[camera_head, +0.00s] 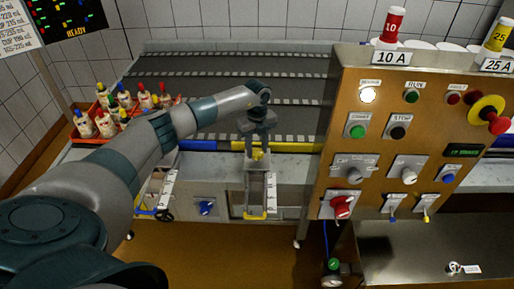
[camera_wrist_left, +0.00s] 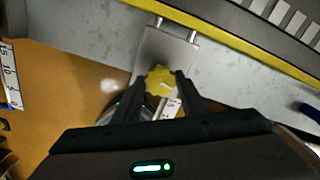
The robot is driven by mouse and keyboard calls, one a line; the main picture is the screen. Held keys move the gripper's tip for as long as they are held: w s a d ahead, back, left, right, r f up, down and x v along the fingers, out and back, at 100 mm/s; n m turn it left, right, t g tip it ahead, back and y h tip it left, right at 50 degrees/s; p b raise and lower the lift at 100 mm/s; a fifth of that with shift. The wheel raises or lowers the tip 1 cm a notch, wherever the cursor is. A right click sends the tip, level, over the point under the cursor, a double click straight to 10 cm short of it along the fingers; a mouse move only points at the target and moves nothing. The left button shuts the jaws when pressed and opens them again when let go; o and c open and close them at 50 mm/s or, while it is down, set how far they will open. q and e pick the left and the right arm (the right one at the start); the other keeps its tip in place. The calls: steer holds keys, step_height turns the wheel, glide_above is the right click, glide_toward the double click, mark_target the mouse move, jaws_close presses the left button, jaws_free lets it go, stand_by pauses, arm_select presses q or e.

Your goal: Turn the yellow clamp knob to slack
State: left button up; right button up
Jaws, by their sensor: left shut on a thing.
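The yellow clamp knob (camera_wrist_left: 160,80) shows in the left wrist view, between the two dark fingers of my left gripper (camera_wrist_left: 160,90). The fingers are shut on its sides. A pale mark shows on the knob's face. In the head view the left gripper (camera_head: 258,143) reaches down to the knob (camera_head: 258,155), which is mostly hidden below it. The knob sits on a grey metal bracket (camera_wrist_left: 168,46) at the conveyor's front edge. My right gripper is not in either view.
The conveyor (camera_head: 220,72) runs behind, with a yellow rail (camera_head: 290,147) and a blue rail (camera_head: 198,145). An orange control panel (camera_head: 375,130) stands close on the right. A red crate (camera_head: 88,139) of bottles is at the left. A blue knob (camera_head: 206,207) sits lower left.

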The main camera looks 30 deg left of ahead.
mark_target(257, 151)
arm_select(q)
steer(key=shift+r+n, duration=0.1)
steer(key=shift+n, duration=0.6)
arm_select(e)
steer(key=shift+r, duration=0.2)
arm_select(q)
steer(key=o, duration=1.1)
steer(key=shift+c, duration=0.2)
step_height(257, 151, up, 17)
steer(key=b, duration=0.4)
steer(key=shift+r, duration=0.15)
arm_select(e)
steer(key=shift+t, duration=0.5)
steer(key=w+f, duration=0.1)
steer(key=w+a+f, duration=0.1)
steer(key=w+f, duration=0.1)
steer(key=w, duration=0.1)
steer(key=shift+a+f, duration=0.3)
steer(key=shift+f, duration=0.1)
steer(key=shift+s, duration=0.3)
